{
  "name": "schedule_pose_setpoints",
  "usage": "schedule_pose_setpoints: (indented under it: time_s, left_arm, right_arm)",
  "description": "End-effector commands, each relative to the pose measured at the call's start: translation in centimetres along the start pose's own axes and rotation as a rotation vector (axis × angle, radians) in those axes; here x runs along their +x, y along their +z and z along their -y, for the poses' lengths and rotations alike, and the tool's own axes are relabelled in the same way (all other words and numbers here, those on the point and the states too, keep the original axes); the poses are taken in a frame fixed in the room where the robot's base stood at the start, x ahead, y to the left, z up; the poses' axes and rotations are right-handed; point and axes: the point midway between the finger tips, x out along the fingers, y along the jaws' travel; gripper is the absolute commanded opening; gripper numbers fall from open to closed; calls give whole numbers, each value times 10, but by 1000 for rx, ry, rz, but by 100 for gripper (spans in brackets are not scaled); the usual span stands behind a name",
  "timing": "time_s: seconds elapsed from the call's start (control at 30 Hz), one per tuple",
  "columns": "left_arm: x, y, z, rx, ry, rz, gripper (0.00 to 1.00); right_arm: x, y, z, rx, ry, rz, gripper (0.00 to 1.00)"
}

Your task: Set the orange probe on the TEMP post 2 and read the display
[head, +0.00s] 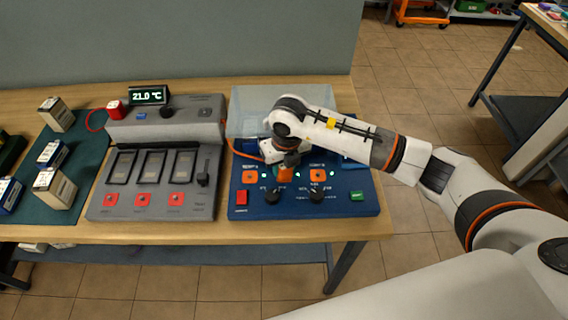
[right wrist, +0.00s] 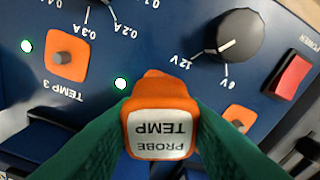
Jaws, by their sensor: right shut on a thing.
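My right gripper (head: 286,163) is over the blue panel (head: 335,205) and shut on the orange probe (head: 286,174). The right wrist view shows the probe (right wrist: 158,118), with a white PROBE TEMP label, between green fingers. An orange pad with a grey post, marked TEMP 3 (right wrist: 66,55), lies apart from it at left. Another orange pad (right wrist: 238,118) is partly visible at right. The probe hides what is directly under it; I cannot tell whether it touches a post. TEMP post 2 is not legible. The display (head: 149,96) reads 21.0 °C. My left gripper is not in view.
A grey tester (head: 160,205) with three slots and red buttons stands left of the blue panel. Black knobs (right wrist: 235,35) and a red power switch (right wrist: 293,77) are near the probe. A clear cover (head: 245,105) stands behind. Boxed batteries (head: 55,188) lie on a green mat.

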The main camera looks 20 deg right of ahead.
Motion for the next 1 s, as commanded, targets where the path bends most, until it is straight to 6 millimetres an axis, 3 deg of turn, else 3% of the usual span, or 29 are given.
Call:
schedule_pose_setpoints:
  time_s: [1.0]
  left_arm:
    - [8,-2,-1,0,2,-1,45]
  right_arm:
    - [5,0,0,0,0,0,13]
